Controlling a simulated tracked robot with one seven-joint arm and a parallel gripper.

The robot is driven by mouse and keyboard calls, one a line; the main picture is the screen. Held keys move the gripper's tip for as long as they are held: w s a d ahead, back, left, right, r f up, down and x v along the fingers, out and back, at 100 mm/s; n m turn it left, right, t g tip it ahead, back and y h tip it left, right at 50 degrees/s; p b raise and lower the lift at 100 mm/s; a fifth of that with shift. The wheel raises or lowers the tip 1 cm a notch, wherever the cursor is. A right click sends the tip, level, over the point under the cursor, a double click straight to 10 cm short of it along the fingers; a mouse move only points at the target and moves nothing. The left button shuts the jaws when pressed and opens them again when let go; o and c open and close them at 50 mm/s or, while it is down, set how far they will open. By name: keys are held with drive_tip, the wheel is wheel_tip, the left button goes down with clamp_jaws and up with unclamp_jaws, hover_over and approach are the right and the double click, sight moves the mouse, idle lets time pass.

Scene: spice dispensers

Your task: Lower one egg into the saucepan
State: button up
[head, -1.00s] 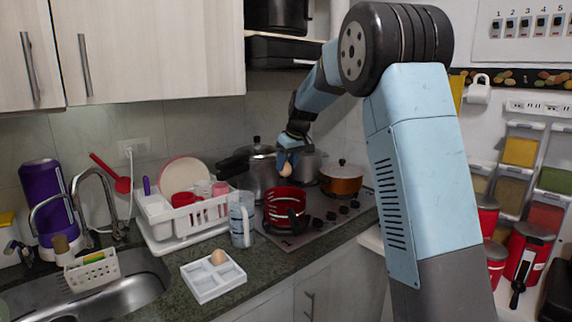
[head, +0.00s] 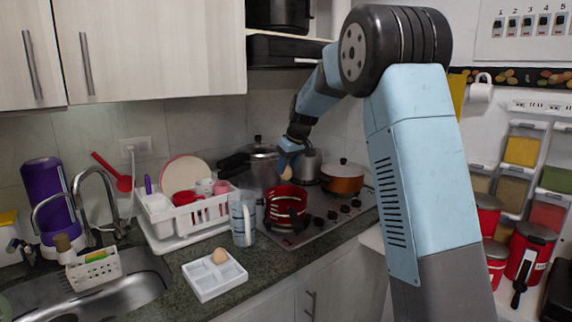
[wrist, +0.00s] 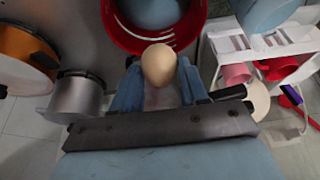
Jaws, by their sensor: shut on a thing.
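My gripper (head: 287,165) is shut on a pale brown egg (head: 286,173) and holds it above the back of the red saucepan (head: 286,208), which stands on the hob. In the wrist view the egg (wrist: 158,65) sits between the blue fingertips. The red saucepan (wrist: 190,40) lies beyond it there, with something pale blue-grey inside. Another egg (head: 219,257) sits in a white tray (head: 205,287) on the counter.
A clear measuring jug (head: 242,220) stands left of the saucepan, beside a white dish rack (head: 170,225). An orange pot (head: 342,180) and silver pots (head: 308,165) stand behind on the hob (head: 325,212). A sink is at left.

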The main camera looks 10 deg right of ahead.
drive_tip(key=shift+f, duration=4)
drive_tip(key=shift+f, duration=2.6)
idle(0.3)
drive_tip(key=o, duration=1.1)
drive_tip(key=shift+o, duration=0.2)
